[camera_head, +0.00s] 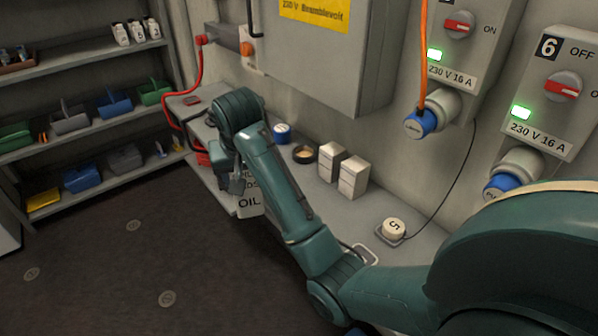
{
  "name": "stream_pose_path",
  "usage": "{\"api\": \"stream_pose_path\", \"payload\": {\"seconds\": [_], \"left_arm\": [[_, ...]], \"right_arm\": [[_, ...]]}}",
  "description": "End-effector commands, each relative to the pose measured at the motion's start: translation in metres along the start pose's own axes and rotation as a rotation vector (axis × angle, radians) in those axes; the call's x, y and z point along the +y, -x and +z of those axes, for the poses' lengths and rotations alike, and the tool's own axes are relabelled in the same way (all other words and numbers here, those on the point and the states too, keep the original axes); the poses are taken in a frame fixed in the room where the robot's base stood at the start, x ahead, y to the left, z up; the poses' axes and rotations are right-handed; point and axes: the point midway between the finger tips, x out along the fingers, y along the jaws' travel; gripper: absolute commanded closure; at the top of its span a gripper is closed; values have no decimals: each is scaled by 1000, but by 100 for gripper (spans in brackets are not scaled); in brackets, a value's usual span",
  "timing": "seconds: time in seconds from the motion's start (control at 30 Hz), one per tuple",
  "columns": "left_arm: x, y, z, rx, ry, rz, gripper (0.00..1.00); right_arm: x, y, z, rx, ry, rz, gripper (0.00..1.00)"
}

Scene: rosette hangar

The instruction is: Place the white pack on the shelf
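Two white box-shaped packs stand upright side by side on the grey wall bench (405,255): one white pack (329,164) and a second white pack (353,180) just right of it. I cannot tell which one the task means. A grey shelf unit (95,131) with several levels stands at the left. My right arm reaches in from the lower right, and its gripper (228,176) points down at the left end of the bench, left of and apart from both packs. Its fingers are dark and partly hidden, so their opening is unclear. My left gripper is not in view.
Coloured bins fill much of the shelves. The dark floor is clear.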

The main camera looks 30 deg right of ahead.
Motion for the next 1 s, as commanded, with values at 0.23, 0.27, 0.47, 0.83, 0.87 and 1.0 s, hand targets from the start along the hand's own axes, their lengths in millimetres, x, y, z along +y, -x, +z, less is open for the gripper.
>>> {"api": "stream_pose_path", "payload": {"seconds": [0.23, 0.27, 0.47, 0.83, 0.87, 1.0], "left_arm": [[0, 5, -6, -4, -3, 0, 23], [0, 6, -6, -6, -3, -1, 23], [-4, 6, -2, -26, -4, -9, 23], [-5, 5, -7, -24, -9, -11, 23], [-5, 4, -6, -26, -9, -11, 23], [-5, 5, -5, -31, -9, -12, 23]], "right_arm": [[65, -7, -26, 5, -3, 2, 74], [72, -9, -29, 3, -3, 1, 74], [116, -16, -45, 4, -3, 1, 74], [138, -48, -43, 3, 1, -3, 74], [138, -49, -42, 3, 1, -3, 74], [138, -65, -35, 0, 1, -2, 74]]}}
